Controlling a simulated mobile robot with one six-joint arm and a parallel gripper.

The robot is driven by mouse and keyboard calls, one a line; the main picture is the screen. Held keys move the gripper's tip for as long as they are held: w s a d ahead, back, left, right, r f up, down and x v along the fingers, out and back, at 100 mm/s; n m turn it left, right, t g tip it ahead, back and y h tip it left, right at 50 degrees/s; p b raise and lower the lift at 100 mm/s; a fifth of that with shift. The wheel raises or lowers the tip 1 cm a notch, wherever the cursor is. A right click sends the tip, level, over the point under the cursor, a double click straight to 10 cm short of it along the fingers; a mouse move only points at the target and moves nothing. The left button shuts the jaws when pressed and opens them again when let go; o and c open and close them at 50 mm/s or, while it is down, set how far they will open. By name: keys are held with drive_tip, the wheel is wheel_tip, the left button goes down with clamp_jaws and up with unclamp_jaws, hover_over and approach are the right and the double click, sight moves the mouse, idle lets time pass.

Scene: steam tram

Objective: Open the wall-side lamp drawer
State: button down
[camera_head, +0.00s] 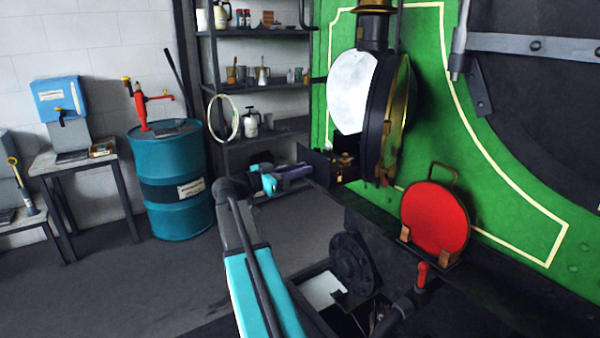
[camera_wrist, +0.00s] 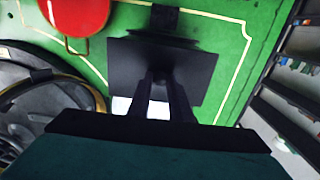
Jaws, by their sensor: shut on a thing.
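The lamp (camera_head: 374,115) is a big black round body with a brass rim and an open white door on the green tram front. Below it, a dark drawer (camera_head: 318,168) stands out to the left, with a small brass fitting (camera_head: 344,160) showing behind its front plate. My gripper (camera_head: 304,171) reaches that plate from the left, with its fingers near its middle. In the wrist view the dark plate (camera_wrist: 124,72) fills the centre, and my gripper (camera_wrist: 163,78) has its fingers close together on it. They are shut on the drawer's handle, which they hide.
A red disc (camera_head: 434,217) with a loop handle stands on the ledge to the right. A shelf rack (camera_head: 262,88) is behind my gripper. A teal drum (camera_head: 172,185) stands left, with open floor between.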

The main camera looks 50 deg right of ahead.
drive_tip(key=c, duration=1.7)
unclamp_jaws()
drive_tip(key=shift+w+d+r, duration=0.1)
drive_tip(key=shift+w, duration=0.05)
drive_tip(key=shift+o, duration=0.3)
drive_tip(key=b+v, duration=0.3)
drive_tip(key=v, duration=1)
drive_tip(key=shift+a+b, duration=0.3)
drive_tip(key=shift+a, duration=0.05)
